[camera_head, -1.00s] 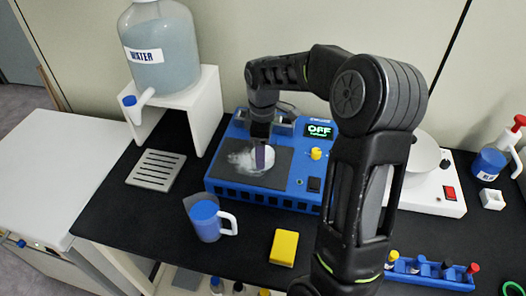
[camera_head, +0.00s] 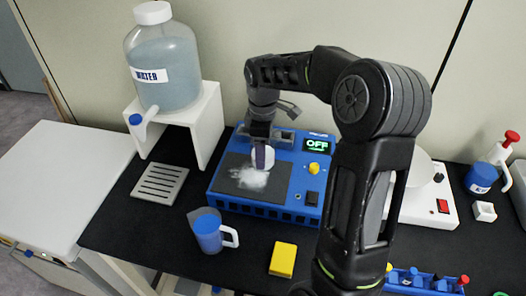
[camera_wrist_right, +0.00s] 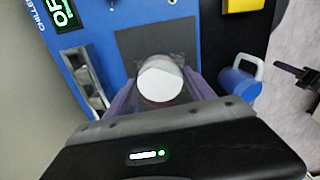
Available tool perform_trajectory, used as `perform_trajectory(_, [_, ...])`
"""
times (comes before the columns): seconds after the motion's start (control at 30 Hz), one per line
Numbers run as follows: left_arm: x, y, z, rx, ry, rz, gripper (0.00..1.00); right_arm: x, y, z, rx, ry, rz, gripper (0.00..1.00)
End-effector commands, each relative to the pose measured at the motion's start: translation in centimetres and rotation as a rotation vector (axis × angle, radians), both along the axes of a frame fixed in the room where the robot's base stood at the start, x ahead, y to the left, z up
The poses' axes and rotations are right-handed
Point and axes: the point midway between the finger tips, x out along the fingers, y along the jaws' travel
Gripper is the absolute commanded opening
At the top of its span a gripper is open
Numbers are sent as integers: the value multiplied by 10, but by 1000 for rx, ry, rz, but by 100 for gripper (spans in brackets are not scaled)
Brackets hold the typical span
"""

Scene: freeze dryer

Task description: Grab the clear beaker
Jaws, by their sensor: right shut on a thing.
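The clear beaker (camera_head: 264,158) shows as a small pale round vessel above the dark plate of the blue chiller (camera_head: 265,207). In the right wrist view the beaker (camera_wrist_right: 160,82) looks whitish and rounded, between purple fingers. My right gripper (camera_head: 263,156) is shut on it, with the fingers on its sides. White frost or powder (camera_head: 250,178) lies on the plate below. The chiller display (camera_head: 317,145) reads OFF. A dark jaw-like part, probably my left gripper (camera_wrist_right: 300,76), shows at the right edge of the wrist view; its opening is unclear.
A water jug (camera_head: 163,65) stands on a white stand (camera_head: 208,125) at left. A blue-filled mug (camera_head: 208,237) and a yellow block (camera_head: 283,259) lie in front of the chiller. A slotted plate (camera_head: 160,184) is at left. A white device (camera_head: 428,205) is at right.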

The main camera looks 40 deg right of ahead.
Motion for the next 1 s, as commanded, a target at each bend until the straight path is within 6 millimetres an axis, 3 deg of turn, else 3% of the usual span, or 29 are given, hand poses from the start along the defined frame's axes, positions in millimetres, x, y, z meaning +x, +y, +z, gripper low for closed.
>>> perform_trajectory(0.1, [-1,1,12,2,4,1,0,0,0,16,0,-1,0,10])
perform_trajectory(0.4, [-1,3,23,7,10,1,0,0,0,33,0,0,0,10])
perform_trajectory(1.0, [-1,3,25,7,11,1,0,0,0,36,0,0,0,10])
